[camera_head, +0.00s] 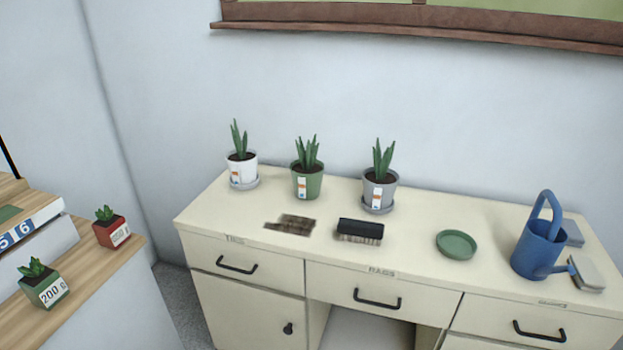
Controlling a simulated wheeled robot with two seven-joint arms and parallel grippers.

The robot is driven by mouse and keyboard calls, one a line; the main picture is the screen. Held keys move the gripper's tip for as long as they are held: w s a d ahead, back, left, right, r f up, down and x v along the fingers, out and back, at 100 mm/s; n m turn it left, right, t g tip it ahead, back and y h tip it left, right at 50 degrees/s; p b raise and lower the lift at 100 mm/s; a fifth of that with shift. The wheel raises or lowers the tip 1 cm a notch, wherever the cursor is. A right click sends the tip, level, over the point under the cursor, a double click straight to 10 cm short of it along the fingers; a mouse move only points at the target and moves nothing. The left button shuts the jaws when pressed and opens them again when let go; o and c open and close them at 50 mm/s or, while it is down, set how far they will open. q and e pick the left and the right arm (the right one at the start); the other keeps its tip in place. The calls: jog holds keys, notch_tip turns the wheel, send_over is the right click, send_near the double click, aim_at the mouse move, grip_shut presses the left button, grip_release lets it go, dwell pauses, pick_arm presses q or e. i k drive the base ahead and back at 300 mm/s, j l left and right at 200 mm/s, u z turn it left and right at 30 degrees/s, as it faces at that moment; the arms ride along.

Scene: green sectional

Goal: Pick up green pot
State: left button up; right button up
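A green pot (307,185) with a spiky plant and a white-and-orange label stands upright on the cream cabinet top (400,225), between a white pot (242,172) and a grey pot (379,192). It has no saucer under it. An empty green saucer (456,244) lies on the same top, to the right. A smaller square green pot (46,290) marked "200 g" with a succulent stands on the wooden surface at lower left. Neither of my grippers shows in the head view.
A dark-backed brush (360,230) and a flat brownish item (291,224) lie in front of the pots. A blue watering can (538,248) stands at right beside grey blocks (587,273). A small red pot (111,229) stands at left. A wall is behind the cabinet.

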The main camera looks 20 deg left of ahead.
aim_at(306, 173)
jog(key=i+j, duration=0.25)
jog(key=j, duration=0.15)
jog(key=i+j, duration=0.2)
jog(key=j, duration=0.2)
jog(key=i+j, duration=0.5)
jog(key=j, duration=0.25)
